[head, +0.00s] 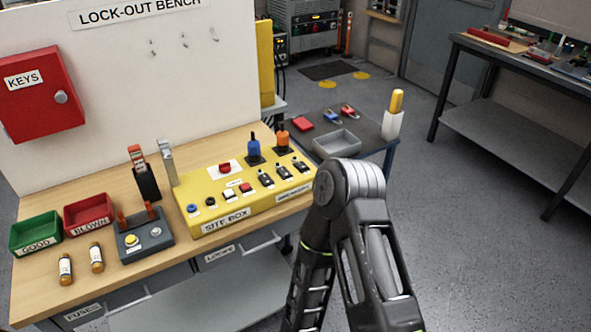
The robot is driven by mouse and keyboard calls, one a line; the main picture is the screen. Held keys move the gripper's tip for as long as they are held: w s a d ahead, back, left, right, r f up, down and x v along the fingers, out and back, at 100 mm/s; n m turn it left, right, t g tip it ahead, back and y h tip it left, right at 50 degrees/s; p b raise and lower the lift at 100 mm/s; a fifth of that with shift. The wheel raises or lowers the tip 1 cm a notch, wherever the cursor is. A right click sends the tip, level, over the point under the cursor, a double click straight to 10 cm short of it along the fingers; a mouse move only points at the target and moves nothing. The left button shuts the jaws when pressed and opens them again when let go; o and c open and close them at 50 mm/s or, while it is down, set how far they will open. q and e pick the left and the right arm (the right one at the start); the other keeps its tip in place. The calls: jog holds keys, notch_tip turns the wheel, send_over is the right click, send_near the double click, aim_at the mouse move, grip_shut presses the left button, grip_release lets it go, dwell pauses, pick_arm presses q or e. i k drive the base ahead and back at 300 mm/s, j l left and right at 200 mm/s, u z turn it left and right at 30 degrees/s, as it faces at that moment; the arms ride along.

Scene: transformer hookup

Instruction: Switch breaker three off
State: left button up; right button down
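The yellow site box (215,212) sits on the wooden bench top and carries a row of small black switches on its sloped top. One black switch is at the middle right (265,180), another beside it (282,172), and one nearer the right end (300,165). Their labels are too small to read, so I cannot tell which is breaker three or its lever position. One of my arms (350,185) rises from the bottom, right of the box, bent at its top. Neither gripper shows.
A low side table (375,138) stands right. Floor at right is clear.

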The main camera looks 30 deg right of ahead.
aim_at(301, 165)
jog(key=l+z, duration=0.15)
jog(key=z, duration=0.25)
jog(key=i+l+z, duration=0.1)
jog(key=z, duration=0.25)
jog(key=l+z, duration=0.1)
jog(key=z, duration=0.3)
